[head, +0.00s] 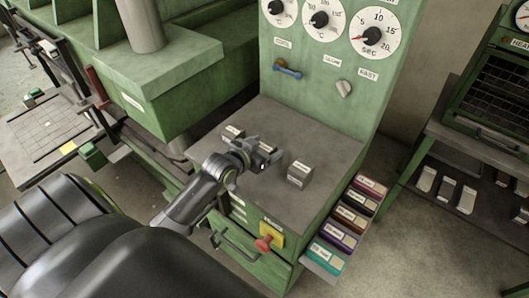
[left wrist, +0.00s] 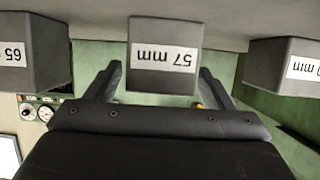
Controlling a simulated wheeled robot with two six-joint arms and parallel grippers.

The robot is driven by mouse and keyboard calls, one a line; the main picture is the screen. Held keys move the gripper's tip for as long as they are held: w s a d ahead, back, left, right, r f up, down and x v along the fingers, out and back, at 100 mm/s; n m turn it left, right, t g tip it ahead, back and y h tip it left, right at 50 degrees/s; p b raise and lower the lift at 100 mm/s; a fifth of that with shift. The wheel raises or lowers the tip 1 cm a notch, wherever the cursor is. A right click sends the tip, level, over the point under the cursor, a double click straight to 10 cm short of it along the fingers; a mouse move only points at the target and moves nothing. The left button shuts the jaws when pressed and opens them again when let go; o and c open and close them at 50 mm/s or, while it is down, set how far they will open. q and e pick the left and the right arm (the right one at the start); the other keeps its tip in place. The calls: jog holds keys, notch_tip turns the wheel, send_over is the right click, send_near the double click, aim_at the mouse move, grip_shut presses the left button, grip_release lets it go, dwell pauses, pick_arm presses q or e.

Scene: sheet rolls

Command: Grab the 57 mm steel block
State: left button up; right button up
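The 57 mm steel block (left wrist: 162,55) is a grey cube with a white label that reads upside down in the left wrist view. In the head view it is the middle block (head: 267,147), partly hidden by my left gripper (head: 258,157). My left gripper is open, with one finger on each side of the block and a visible gap at both sides in the wrist view. I cannot tell how far the fingers reach along it. My right gripper is not in view.
Two other steel blocks flank it, one labelled 65 (left wrist: 30,52) and another (left wrist: 285,65) partly cut off. The grey bench top (head: 325,145) is bare at the back right. A green panel with dials (head: 320,60) rises behind. Coloured labelled boxes (head: 342,222) sit at the right side.

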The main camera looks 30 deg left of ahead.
pick_arm(q)
grip_shut()
jog(key=shift+w+r, duration=0.15)
jog(key=shift+r, duration=0.05)
dwell(0.3)
